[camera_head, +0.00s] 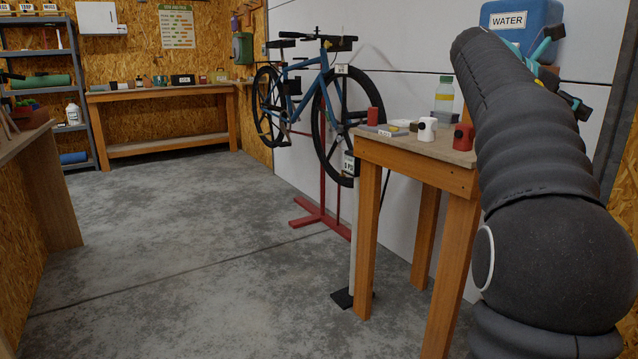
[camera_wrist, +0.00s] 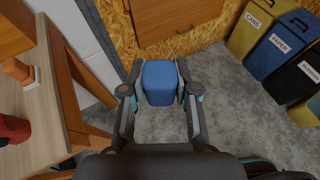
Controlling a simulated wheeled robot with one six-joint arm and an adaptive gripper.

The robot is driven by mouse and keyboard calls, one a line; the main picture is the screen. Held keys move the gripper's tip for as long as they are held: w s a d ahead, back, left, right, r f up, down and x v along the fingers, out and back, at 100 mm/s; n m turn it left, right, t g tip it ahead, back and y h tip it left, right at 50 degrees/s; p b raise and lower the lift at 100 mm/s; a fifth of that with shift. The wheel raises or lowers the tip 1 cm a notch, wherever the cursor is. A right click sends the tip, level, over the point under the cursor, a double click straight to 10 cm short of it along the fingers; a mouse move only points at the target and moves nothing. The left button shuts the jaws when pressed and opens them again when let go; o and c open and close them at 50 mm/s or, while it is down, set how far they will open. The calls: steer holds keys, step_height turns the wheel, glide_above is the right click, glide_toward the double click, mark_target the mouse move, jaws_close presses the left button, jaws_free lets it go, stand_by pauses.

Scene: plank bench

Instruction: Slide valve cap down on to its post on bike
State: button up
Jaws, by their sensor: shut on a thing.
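My gripper (camera_wrist: 156,90) is shut on a blue block-like piece (camera_wrist: 159,78) in the wrist view, with a finger on each side of it. It may be the valve cap, but I cannot tell for sure. The piece is held in the air above the grey floor. A blue bike (camera_head: 302,70) hangs on a red stand (camera_head: 322,212) by the white wall in the head view, well left of my arm. Its valve post is too small to make out. In the head view my arm hides most of the gripper.
A wooden table (camera_head: 415,149) stands between my arm and the bike. Labelled bins (camera_wrist: 277,52) stand at right in the wrist view. Open floor (camera_head: 190,235) lies left of the table.

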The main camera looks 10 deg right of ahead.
steer(key=w+a+f+n+t, duration=0.2)
steer(key=w+f+n+t, duration=0.1)
steer(key=w+f, duration=0.8)
steer(key=w+a+f+n+t+y, duration=0.1)
steer(key=w+a+f+n+t, duration=0.2)
steer(key=a+f, duration=0.45)
steer(key=w+a+f+n+t+y, duration=0.1)
steer(key=w+a+f+n+t, duration=0.2)
steer(key=f, duration=0.7)
steer(key=s+a+f+n+t+y, duration=0.2)
steer(key=a+f+n+y, duration=0.1)
steer(key=a+f, duration=0.8)
steer(key=s+a+f+n+t+y, duration=0.2)
steer(key=a+f+n+t+y, duration=0.1)
steer(key=a+f, duration=0.9)
steer(key=a+y, duration=0.1)
steer(key=a, duration=0.3)
steer(key=shift+s+n+y, duration=0.3)
steer(key=shift+s, duration=0.05)
steer(key=shift+d+f, duration=0.1)
